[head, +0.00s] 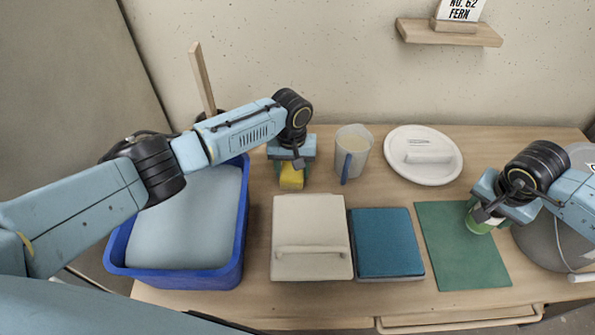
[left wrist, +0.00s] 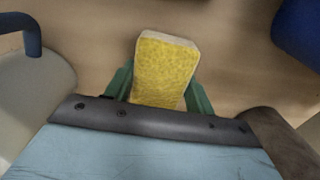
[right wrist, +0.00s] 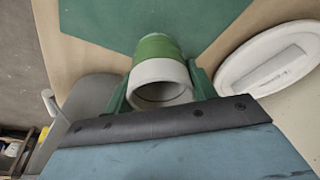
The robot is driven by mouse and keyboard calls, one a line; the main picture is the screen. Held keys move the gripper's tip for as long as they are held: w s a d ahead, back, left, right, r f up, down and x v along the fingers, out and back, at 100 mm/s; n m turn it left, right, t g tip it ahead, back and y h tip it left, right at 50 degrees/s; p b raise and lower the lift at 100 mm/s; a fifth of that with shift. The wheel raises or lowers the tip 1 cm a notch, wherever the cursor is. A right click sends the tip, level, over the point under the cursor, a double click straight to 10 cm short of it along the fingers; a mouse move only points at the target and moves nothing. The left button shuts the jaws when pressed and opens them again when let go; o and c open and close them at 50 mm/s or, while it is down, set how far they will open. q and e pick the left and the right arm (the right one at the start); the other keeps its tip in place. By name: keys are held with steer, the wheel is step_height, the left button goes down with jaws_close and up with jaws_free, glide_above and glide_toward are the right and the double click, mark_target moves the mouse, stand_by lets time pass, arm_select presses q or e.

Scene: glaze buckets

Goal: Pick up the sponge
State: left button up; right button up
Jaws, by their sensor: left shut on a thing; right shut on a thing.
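The yellow sponge (head: 291,179) is at the back of the table, between the blue tub and the jug. In the left wrist view the sponge (left wrist: 166,70) lies between the two green fingers, its pale edge showing at the top. My left gripper (head: 292,166) is shut on the sponge; from the head view I cannot tell whether it touches the table. My right gripper (head: 488,212) is shut on a green and white cup-like container (head: 478,222) over the green mat. In the right wrist view the container (right wrist: 160,78) shows its open round mouth.
A blue tub (head: 237,225) stands at the left, under my left arm. A jug (head: 353,150) with a blue handle and a white round lid (head: 423,155) stand at the back. A cream lidded box (head: 311,225), a teal box (head: 386,242) and a green mat (head: 455,255) fill the front.

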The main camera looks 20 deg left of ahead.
arm_select(q)
steer(key=shift+c, duration=0.3)
